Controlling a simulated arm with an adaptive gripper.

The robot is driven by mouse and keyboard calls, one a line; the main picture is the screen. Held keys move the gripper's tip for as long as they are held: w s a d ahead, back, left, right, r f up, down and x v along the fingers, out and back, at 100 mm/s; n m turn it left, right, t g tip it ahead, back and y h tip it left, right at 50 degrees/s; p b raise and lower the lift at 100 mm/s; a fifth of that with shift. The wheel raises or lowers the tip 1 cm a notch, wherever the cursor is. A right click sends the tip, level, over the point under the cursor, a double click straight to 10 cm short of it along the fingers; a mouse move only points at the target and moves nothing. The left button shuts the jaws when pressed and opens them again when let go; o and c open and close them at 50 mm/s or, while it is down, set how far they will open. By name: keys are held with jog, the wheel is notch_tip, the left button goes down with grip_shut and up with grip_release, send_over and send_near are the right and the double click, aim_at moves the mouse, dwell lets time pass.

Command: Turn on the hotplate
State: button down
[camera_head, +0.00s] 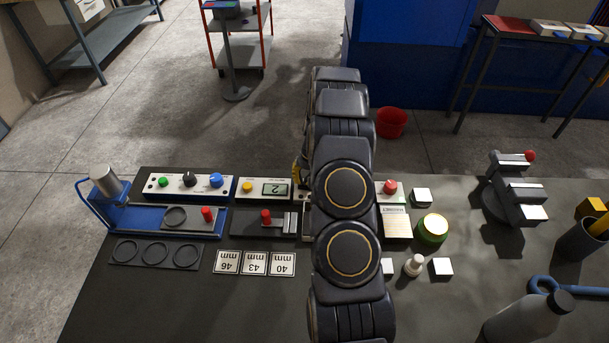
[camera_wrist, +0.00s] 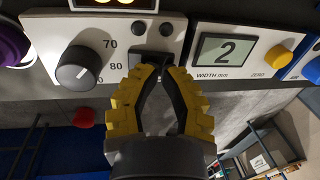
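The white control panel (camera_wrist: 100,40) in the wrist view has a dark dial (camera_wrist: 77,68) with the numbers 70 and 80 beside it. At the panel's top edge is a partly visible amber display (camera_wrist: 90,5). A black switch (camera_wrist: 153,57) is on the panel's lower right, right in front of my fingertips. My gripper (camera_wrist: 159,72) has its yellow fingers drawn together at the tips, with nothing seen held between them. Its tips overlap the switch's lower edge, so I cannot tell if they touch. In the head view, my arm hides most of this panel and the gripper.
A panel with a width display reading 2 (camera_wrist: 227,50) and a yellow button is close on the right in the wrist view. The bench (camera_head: 170,305) also bears number cards (camera_head: 254,263), a vise-like fixture (camera_head: 517,190) and a bottle (camera_head: 527,318). A red bucket (camera_head: 391,123) stands behind.

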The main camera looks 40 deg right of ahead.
jog(key=shift+w+a+f+g+h, duration=0.1)
jog(key=shift+a+f+g+h, duration=0.05)
jog(key=shift+f+g+h, duration=0.4)
jog(key=shift+s+d+r, duration=0.2)
jog(key=shift+s+d, duration=0.35)
jog(key=shift+s, duration=0.1)
notch_tip(320, 180, up, 14)
jog(key=s+d, duration=0.1)
jog(key=shift+d, duration=0.25)
dwell(0.3)
jog(key=shift+s, duration=0.1)
dwell(0.4)
